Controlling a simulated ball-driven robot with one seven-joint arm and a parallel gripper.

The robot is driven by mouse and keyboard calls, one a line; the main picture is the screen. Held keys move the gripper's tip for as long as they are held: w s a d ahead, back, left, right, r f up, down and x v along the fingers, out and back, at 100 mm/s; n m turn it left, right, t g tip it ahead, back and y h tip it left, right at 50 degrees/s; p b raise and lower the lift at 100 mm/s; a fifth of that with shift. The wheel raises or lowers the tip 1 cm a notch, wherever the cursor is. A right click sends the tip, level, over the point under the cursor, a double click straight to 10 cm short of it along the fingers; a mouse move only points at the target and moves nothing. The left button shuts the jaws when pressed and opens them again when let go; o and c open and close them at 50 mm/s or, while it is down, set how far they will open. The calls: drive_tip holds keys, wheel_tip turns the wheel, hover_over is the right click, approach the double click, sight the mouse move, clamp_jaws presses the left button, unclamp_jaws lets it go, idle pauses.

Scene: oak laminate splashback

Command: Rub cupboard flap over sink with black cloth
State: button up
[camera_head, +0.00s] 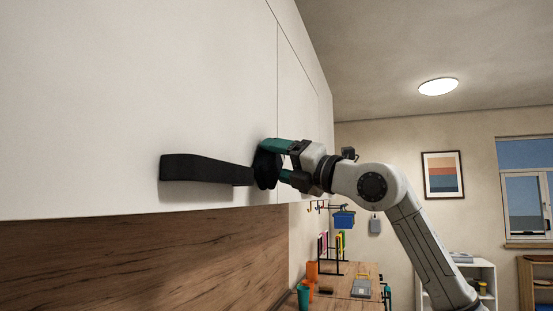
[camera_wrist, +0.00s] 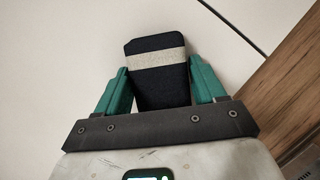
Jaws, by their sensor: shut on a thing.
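The white cupboard flap (camera_head: 130,95) fills the upper left of the head view, and its pale face also fills most of the wrist view (camera_wrist: 60,55). My gripper (camera_head: 276,161) is at the flap's lower right part, with green fingers shut on the black cloth (camera_head: 265,171). In the wrist view the cloth (camera_wrist: 158,85) is a dark folded pad with a pale stripe, between both fingers. The pad is at the flap's face; whether it presses on it I cannot tell. The sink is not in view.
A black bar (camera_head: 205,170), which looks like a handle, stands out from the flap just left of the cloth. A wood splashback (camera_head: 150,262) lies below. A worktop (camera_head: 350,303) with cups and a rack is below right.

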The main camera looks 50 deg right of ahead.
sight(284, 162)
drive_tip(key=shift+w+d+p, duration=0.3)
drive_tip(key=shift+w+d, duration=0.05)
drive_tip(key=shift+d, duration=0.35)
drive_tip(key=shift+w+d+p, duration=0.25)
drive_tip(key=shift+w+d, duration=0.05)
drive_tip(key=shift+d, duration=0.35)
drive_tip(key=shift+s+a+b, duration=0.35)
drive_tip(key=shift+s+a, duration=0.05)
drive_tip(key=shift+a, duration=0.75)
drive_tip(key=shift+s+a+b, duration=0.3)
drive_tip(key=shift+s+a, duration=0.15)
drive_tip(key=shift+a, duration=0.75)
drive_tip(key=shift+s+a+b, duration=0.35)
drive_tip(key=shift+s+a, duration=0.05)
drive_tip(key=shift+a, duration=0.75)
drive_tip(key=shift+r, duration=0.1)
drive_tip(key=shift+r, duration=0.1)
